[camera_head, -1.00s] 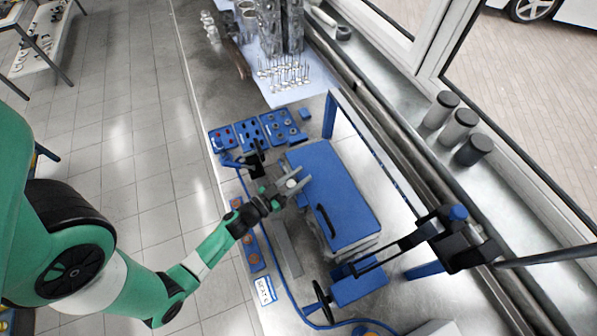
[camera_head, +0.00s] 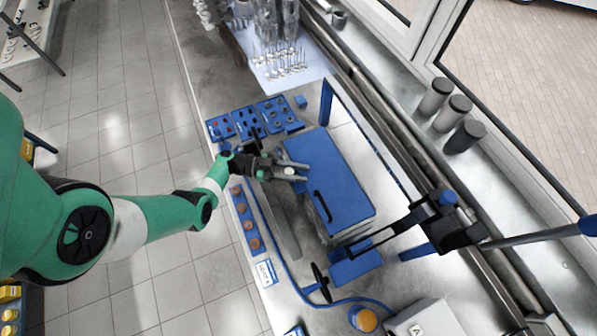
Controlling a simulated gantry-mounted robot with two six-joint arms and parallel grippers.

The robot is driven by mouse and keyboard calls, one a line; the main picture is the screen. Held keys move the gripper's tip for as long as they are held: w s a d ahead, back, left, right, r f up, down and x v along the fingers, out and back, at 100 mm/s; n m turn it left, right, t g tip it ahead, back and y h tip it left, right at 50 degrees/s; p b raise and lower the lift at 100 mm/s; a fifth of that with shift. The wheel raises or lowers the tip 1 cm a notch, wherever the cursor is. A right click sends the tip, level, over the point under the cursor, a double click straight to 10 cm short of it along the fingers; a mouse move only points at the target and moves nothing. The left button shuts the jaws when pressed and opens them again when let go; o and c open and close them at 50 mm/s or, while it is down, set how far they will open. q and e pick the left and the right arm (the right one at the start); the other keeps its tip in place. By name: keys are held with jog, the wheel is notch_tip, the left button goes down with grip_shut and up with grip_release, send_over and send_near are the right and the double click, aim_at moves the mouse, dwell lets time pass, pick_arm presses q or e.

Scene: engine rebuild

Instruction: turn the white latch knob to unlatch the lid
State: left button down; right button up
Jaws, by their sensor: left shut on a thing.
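The blue lid (camera_head: 335,190) lies flat on its box on the bench, with a dark handle (camera_head: 322,207) along its near left side. The white latch knob (camera_head: 290,171) is at the lid's left edge, between the fingers of my left gripper (camera_head: 292,171). The gripper comes in from the left, level with the lid, and is shut on the knob. The fingers partly hide the knob's sides. My right gripper is not in view.
Blue trays (camera_head: 249,122) of small parts sit behind the gripper. A black lever mechanism (camera_head: 440,222) stands at the right of the lid. A handwheel (camera_head: 321,283) is in front. Dark cylinders (camera_head: 449,113) stand on the window sill.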

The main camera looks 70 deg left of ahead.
pick_arm(q)
jog(key=m+g+h+b, duration=0.2)
jog(key=h+b, duration=0.1)
jog(key=m+g+h+b, duration=0.1)
jog(key=m+g, duration=0.1)
jog(key=shift+s+d+f+h+b, duration=0.25)
jog(key=shift+s+d+h+b, duration=0.05)
jog(key=shift+d+h, duration=0.1)
jog(key=shift+s+d+r+m+g+h+b, duration=0.1)
jog(key=shift+s+r+m+g+h+b, duration=0.1)
jog(key=shift+m+g+h+b, duration=0.7)
jog(key=c, duration=0.5)
grip_release()
jog(key=shift+c, duration=0.2)
